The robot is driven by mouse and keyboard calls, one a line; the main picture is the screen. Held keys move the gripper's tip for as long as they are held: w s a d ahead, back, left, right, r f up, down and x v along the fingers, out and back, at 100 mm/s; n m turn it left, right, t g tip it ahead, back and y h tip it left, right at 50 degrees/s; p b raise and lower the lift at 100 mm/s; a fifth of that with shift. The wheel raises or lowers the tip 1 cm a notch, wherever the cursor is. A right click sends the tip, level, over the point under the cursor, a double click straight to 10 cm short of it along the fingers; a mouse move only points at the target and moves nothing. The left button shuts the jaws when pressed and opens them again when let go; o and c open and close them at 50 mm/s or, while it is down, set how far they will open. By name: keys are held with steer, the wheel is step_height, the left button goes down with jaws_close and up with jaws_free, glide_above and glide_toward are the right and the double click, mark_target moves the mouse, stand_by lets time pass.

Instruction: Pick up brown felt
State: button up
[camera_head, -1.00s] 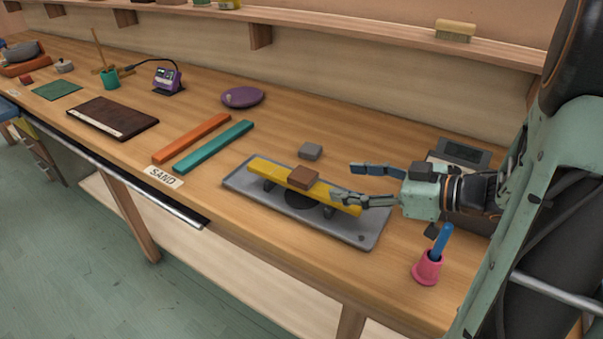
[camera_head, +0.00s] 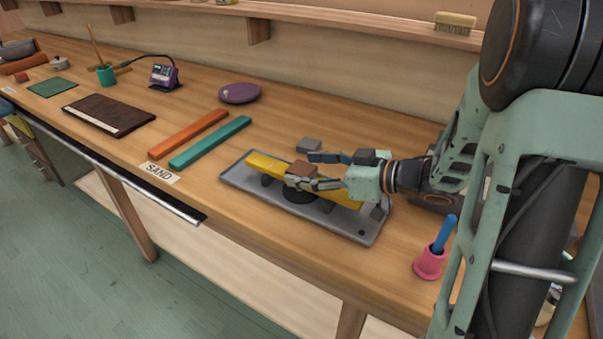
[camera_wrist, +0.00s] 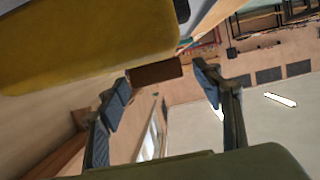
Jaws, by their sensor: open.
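The brown felt (camera_head: 298,168) appears to be the small brown block on the yellow bar (camera_head: 262,163), which stands over a grey tray (camera_head: 237,182). In the wrist view the brown felt (camera_wrist: 155,73) shows beyond and between my two fingertips, with the yellow bar (camera_wrist: 90,40) filling the upper left. My gripper (camera_head: 303,170) is open, reaching in from the right. Its near finger passes in front of the felt's lower part in the head view, and its far finger lies behind. I cannot tell whether either finger touches the felt.
A grey block (camera_head: 309,145) lies just behind the far finger. A pink cup (camera_head: 430,264) with a blue handle stands right of the tray. Teal (camera_head: 210,142) and orange (camera_head: 188,133) bars lie left. A purple disc (camera_head: 240,93) lies behind them. Bare bench lies behind the tray.

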steer(key=shift+c, duration=0.6)
steer(key=c, duration=0.9)
steer(key=shift+r, duration=0.1)
